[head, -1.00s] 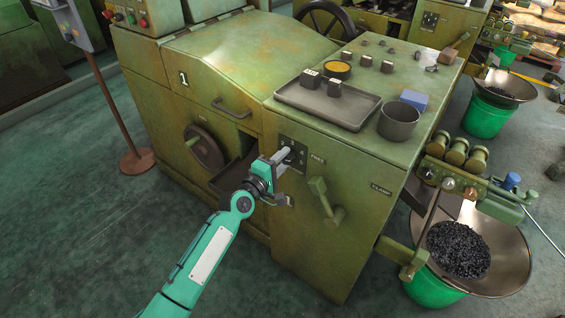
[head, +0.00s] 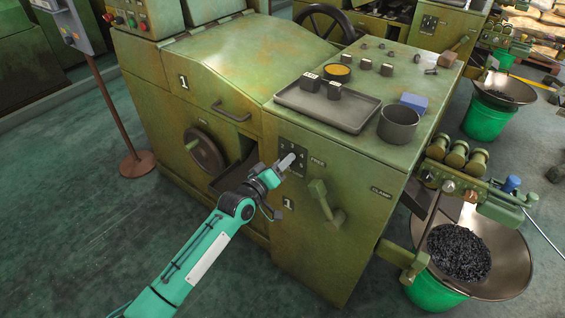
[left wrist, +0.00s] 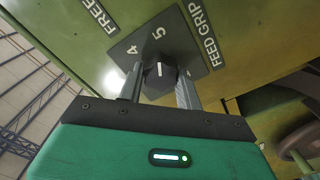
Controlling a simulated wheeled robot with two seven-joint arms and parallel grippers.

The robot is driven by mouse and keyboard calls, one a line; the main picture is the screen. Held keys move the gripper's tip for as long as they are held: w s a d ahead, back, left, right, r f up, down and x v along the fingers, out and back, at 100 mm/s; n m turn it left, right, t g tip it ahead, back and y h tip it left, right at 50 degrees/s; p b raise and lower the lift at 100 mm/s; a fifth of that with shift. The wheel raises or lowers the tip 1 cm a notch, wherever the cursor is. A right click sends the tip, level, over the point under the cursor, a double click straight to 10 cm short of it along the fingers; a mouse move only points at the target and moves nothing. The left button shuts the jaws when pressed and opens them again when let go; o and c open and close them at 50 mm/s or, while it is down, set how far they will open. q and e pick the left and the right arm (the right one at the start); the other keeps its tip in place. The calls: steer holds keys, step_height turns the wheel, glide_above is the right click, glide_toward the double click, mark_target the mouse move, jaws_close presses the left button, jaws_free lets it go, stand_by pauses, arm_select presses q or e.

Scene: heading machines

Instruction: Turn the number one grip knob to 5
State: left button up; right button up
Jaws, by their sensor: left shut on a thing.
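The dark grip knob (left wrist: 159,80) sits on the black dial plate marked FEED GRIP (left wrist: 190,42) in the left wrist view. The numbers 4 and 5 show on the plate. The knob's white line points roughly at the 5. My left gripper (left wrist: 159,90) is shut on the knob, one finger on each side. In the head view my left gripper (head: 287,162) reaches the dial plate (head: 297,147) on the front of the green machine marked 1 (head: 230,70); the knob there is mostly hidden by the fingers. My right gripper is not in view.
A lever handle (head: 320,195) sticks out right of the dial, below the FREE label. A handwheel (head: 205,148) is to the left. A tray (head: 330,108) and a grey pot (head: 398,124) stand on top. A bowl of dark pieces (head: 458,252) is at the right.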

arm_select(q)
steer(key=shift+f+m, duration=0.1)
steer(key=shift+m, duration=0.3)
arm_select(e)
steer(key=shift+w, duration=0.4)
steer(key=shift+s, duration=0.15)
arm_select(q)
steer(key=o, duration=1)
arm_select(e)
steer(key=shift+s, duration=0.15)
arm_select(q)
steer(key=v, duration=1.3)
steer(key=shift+s+a, duration=0.25)
steer(key=shift+s, duration=0.1)
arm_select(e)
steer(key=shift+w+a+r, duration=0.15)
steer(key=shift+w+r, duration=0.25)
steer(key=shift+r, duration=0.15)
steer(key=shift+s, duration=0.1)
